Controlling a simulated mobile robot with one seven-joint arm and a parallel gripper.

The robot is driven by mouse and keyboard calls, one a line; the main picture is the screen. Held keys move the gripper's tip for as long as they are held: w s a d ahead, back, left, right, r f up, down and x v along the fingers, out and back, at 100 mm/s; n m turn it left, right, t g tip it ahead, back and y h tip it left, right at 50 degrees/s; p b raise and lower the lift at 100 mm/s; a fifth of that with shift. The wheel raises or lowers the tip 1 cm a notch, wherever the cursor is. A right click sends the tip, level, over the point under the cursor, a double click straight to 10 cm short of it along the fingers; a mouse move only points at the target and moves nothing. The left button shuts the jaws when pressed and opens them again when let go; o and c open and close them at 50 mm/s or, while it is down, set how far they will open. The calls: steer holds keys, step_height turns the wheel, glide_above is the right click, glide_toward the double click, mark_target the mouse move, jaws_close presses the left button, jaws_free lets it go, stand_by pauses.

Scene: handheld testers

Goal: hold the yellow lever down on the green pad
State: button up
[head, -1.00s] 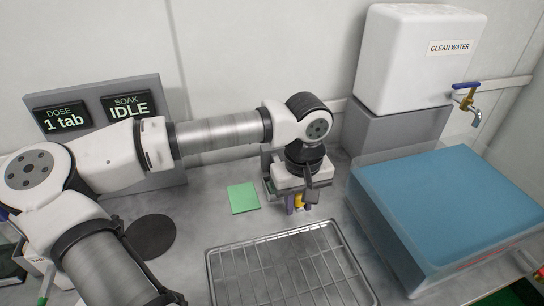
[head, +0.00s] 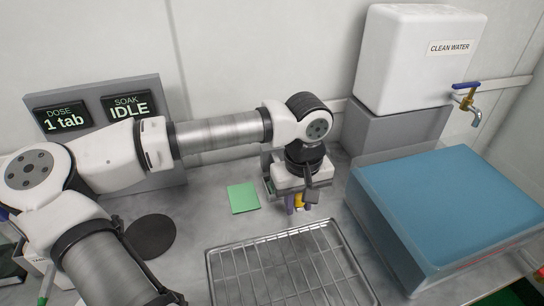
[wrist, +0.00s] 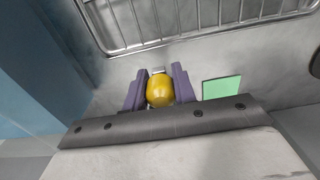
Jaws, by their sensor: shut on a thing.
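My gripper (head: 298,203) points down over the counter, to the right of the green pad. In the wrist view my gripper (wrist: 158,88) has its purple fingers on both sides of a rounded yellow piece (wrist: 160,92), shut on it. This yellow piece, which looks like the tester's lever, also shows as a small patch between the fingers in the head view (head: 299,200). The rest of the tester is mostly hidden by my gripper. The green pad (head: 243,198) lies flat and bare on the counter; it also shows in the wrist view (wrist: 221,87), apart from the yellow piece.
A wire rack on a tray (head: 290,265) lies in front of my gripper. A blue-filled tub (head: 450,205) stands to the right, below a clean water tank (head: 415,60) with a tap. A dark round disc (head: 151,236) lies left of the pad. Displays read "1 tab" and "IDLE".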

steer(key=shift+w+r, duration=0.1)
steer(key=shift+w, duration=0.05)
steer(key=shift+w+a+r+p, duration=0.1)
steer(key=shift+w+r+p, duration=0.1)
steer(key=shift+r+p, duration=0.4)
steer(key=shift+w+a+r+p, duration=0.1)
steer(key=shift+w+r+p, duration=0.1)
steer(key=shift+r, duration=0.7)
steer(key=shift+w+r+p, duration=0.25)
steer(key=shift+r+p, duration=0.3)
steer(key=shift+r, duration=0.25)
steer(key=shift+w+a+r+p, duration=0.1)
steer(key=shift+w+r+p, duration=0.2)
steer(key=shift+r, duration=0.25)
steer(key=shift+w+a+r+p, duration=0.1)
steer(key=shift+w+r+p, duration=0.2)
steer(key=shift+r, duration=0.25)
steer(key=shift+w+a+r+p, duration=0.1)
steer(key=shift+w+r+p, duration=0.1)
steer(key=shift+r+p, duration=0.25)
steer(key=shift+r, duration=0.1)
